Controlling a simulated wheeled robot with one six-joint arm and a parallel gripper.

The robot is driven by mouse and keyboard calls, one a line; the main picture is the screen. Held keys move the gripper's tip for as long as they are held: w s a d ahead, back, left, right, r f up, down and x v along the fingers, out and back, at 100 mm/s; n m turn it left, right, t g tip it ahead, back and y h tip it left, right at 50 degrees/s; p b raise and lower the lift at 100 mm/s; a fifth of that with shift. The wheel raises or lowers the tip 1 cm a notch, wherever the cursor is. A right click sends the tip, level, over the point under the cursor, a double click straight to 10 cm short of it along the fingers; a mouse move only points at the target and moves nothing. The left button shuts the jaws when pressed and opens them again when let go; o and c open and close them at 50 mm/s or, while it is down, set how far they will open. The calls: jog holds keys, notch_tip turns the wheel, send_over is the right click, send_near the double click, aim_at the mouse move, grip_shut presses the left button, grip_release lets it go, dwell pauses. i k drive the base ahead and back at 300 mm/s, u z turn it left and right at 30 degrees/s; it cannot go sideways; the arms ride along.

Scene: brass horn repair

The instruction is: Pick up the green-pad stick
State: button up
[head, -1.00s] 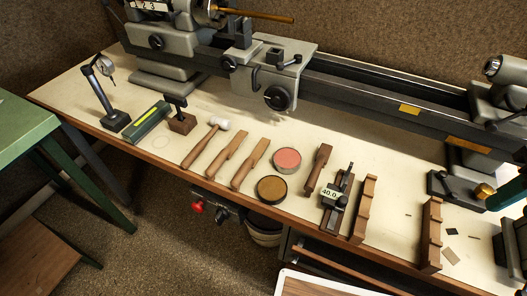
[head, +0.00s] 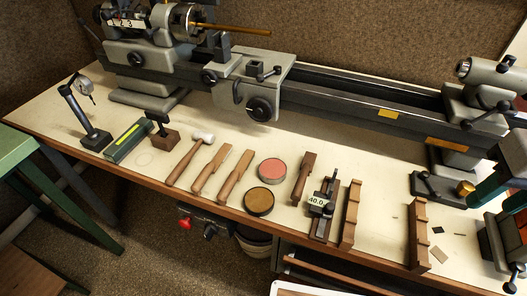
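Two slim wooden sticks, the left stick (head: 210,169) and the right stick (head: 236,173), lie side by side on the bench, right of a white-headed hammer (head: 189,159). A darker, thicker wooden tool (head: 304,178) lies right of the round tins. No green pad shows on any of these, so I cannot tell which is the green-pad stick. My gripper is not in view.
The tins are pink (head: 271,171) and brown (head: 259,202). A gauge marked 40.0 (head: 322,209) and notched wooden racks (head: 350,216) (head: 418,236) stand to the right. A lathe (head: 330,95) runs behind. A green table (head: 14,148) stands left.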

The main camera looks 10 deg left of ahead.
aim_at(236, 176)
jog(key=k, duration=1)
jog(key=u, duration=1.8)
jog(key=i, duration=1.25)
jog(key=z, duration=2.05)
